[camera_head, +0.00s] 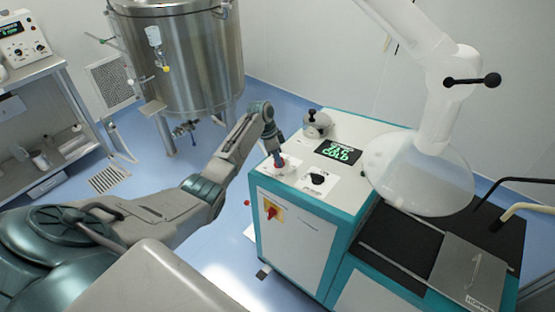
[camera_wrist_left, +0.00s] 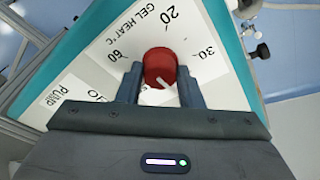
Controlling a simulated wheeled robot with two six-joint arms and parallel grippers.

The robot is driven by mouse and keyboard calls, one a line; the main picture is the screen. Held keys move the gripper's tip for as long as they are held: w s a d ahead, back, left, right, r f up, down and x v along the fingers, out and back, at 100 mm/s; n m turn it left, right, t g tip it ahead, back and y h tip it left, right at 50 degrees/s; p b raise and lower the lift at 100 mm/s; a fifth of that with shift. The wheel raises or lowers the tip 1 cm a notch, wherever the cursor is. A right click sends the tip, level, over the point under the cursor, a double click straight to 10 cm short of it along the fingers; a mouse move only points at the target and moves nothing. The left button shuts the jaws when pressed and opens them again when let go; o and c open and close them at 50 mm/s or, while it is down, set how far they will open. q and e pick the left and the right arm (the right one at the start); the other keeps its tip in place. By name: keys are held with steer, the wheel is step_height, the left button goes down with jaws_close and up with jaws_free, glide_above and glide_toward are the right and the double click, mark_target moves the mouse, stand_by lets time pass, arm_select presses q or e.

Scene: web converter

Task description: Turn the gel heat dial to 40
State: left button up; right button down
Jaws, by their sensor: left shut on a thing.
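The gel heat dial (camera_wrist_left: 160,66) is a red round knob on a white label marked GEL HEAT °C, with 20, 30 and 60 readable around it. The 40 mark is hidden. A short white line shows on the knob's lower right part. My left gripper (camera_wrist_left: 160,82) is shut on the dial, one finger on each side. In the head view, the left gripper (camera_head: 278,152) reaches down to the dial at the cabinet's top left. The green display (camera_head: 338,151) reads COLD under a number that is hard to read. My right gripper is not in view.
A black knob (camera_head: 317,179) sits right of the dial, and a small metal pot (camera_head: 316,124) stands behind. A red and yellow switch (camera_head: 273,209) is on the cabinet front. A clear hood (camera_head: 415,175) hangs at the right. A steel tank (camera_head: 190,60) stands behind left.

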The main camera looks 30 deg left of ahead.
arm_select(q)
steer(key=shift+m, duration=0.4)
steer(key=o, duration=0.8)
steer(key=shift+o, duration=0.8)
steer(key=b+v, duration=0.3)
steer(key=v, duration=0.8)
steer(key=shift+b, duration=0.4)
steer(key=shift+f, duration=0.15)
